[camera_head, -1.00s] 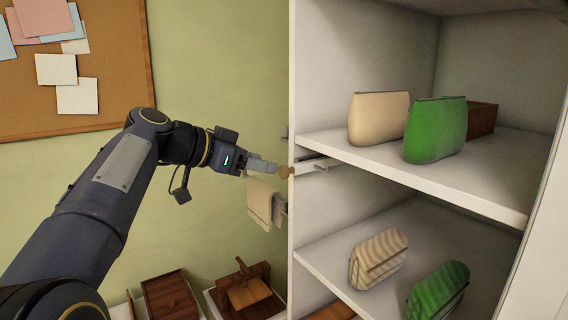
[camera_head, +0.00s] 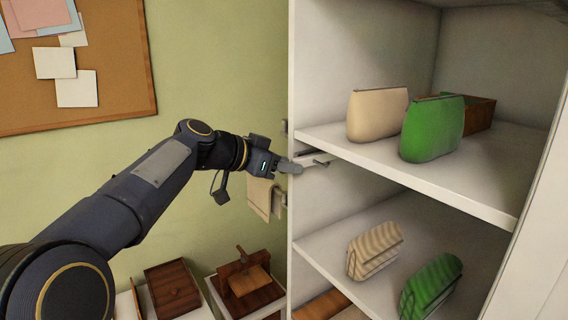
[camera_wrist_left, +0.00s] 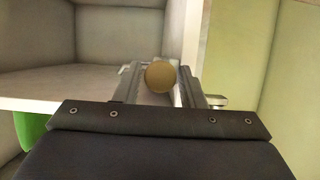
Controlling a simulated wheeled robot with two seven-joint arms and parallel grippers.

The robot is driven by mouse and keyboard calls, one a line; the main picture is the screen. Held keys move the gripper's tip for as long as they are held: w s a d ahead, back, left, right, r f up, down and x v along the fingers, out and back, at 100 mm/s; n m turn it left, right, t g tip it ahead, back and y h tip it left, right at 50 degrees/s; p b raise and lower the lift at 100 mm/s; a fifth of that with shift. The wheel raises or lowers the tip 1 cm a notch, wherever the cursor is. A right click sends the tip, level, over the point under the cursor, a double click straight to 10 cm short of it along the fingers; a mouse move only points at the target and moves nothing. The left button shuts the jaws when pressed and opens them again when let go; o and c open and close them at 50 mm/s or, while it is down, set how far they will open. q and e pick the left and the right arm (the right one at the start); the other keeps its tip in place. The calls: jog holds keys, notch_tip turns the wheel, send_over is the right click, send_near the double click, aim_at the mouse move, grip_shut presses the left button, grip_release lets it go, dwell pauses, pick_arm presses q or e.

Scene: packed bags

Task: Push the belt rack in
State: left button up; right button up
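In the left wrist view a round tan knob (camera_wrist_left: 160,76) sits between the two fingers of my left gripper (camera_wrist_left: 161,82). The fingers are apart, one on each side; I cannot tell whether they press on it. The knob is hidden in the head view. My right gripper is not in view.
A cream bag (camera_head: 377,116) and a green bag (camera_head: 433,129) stand on the upper shelf (camera_head: 470,185). Striped bags (camera_head: 374,256) stand below. A cream cloth (camera_head: 261,197) hangs left of the cabinet. Wooden boxes (camera_head: 172,287) are low at the left.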

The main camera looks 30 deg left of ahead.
pick_arm(q)
grip_shut()
jog(key=shift+w+d+r+p, duration=0.15)
jog(key=shift+w+d+p, duration=0.05)
jog(key=shift+w+p, duration=0.25)
jog(key=shift+o, duration=2.1)
grip_release()
jog(key=shift+a, duration=0.1)
jog(key=shift+s, duration=0.1)
jog(key=shift+s+a+b, duration=0.15)
jog(key=shift+s+b, duration=0.1)
jog(key=shift+b, duration=0.15)
jog(key=b+v, duration=0.2)
jog(key=v, duration=0.4)
jog(key=s+d+f+n+g, duration=0.2)
jog(key=s+d+f, duration=0.3)
jog(key=f, duration=0.5)
jog(key=s+d+f+n+g, duration=0.2)
jog(key=s+d+f, duration=0.4)
jog(key=s+f, duration=0.3)
jog(key=s+d+f+n+g+y, duration=0.1)
jog(key=s+d+f, duration=0.5)
jog(key=f, duration=0.6)
jog(key=shift+s+n+g, duration=0.6)
jog(key=shift+s+g, duration=0.4)
jog(key=shift+s, duration=0.1)
